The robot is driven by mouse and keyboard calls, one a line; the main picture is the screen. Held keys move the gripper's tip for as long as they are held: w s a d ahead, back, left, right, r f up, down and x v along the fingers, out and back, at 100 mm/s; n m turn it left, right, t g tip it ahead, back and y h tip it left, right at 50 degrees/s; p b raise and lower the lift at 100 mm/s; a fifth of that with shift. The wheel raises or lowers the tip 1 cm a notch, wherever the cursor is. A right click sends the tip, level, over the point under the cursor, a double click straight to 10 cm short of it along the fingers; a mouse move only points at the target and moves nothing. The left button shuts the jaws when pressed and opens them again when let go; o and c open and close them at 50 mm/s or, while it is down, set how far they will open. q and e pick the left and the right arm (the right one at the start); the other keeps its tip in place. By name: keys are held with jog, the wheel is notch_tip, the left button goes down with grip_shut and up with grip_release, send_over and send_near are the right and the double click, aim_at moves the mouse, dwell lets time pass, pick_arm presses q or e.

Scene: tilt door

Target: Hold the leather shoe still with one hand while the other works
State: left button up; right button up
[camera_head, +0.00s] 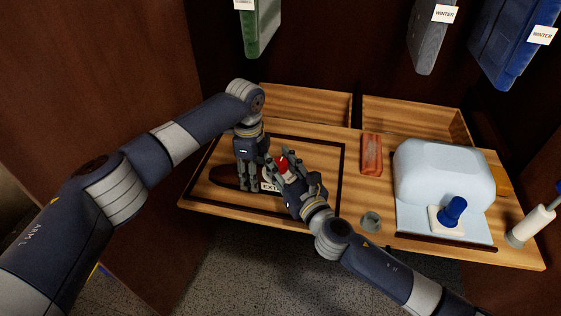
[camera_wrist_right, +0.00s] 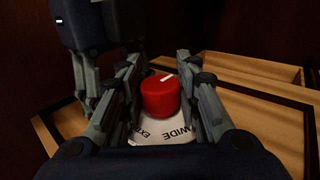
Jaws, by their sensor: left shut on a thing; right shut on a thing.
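The dark brown leather shoe (camera_head: 225,179) lies inside a dark outline on the wooden board, at its left side, and is partly hidden by my grippers. My left gripper (camera_head: 247,186) points down and is shut on the shoe. A red knob (camera_head: 282,162) stands above a pale disc (camera_head: 268,186) lettered "EXT…". In the right wrist view, the red knob (camera_wrist_right: 160,97) has a white mark on top, and the disc (camera_wrist_right: 165,133) shows "WIDE". My right gripper (camera_head: 277,169) has its fingers on both sides of the knob and is shut on it.
Two open wooden compartments (camera_head: 352,110) line the back. A reddish block (camera_head: 371,154), a grey cup (camera_head: 371,221), a big pale-blue rounded object (camera_head: 445,172), a blue knob (camera_head: 453,209) and a white cylinder (camera_head: 530,226) stand to the right. Tagged covers (camera_head: 515,45) hang above.

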jog(key=m+t+h, duration=0.1)
jog(key=m+h, duration=0.3)
jog(key=h, duration=0.2)
jog(key=shift+a, duration=0.1)
jog(key=shift+m+h, duration=1)
jog(key=shift+h, duration=0.6)
jog(key=shift+m+h, duration=1)
jog(key=shift+h, duration=0.6)
jog(key=shift+g+h, duration=0.3)
jog(key=o, duration=1.1)
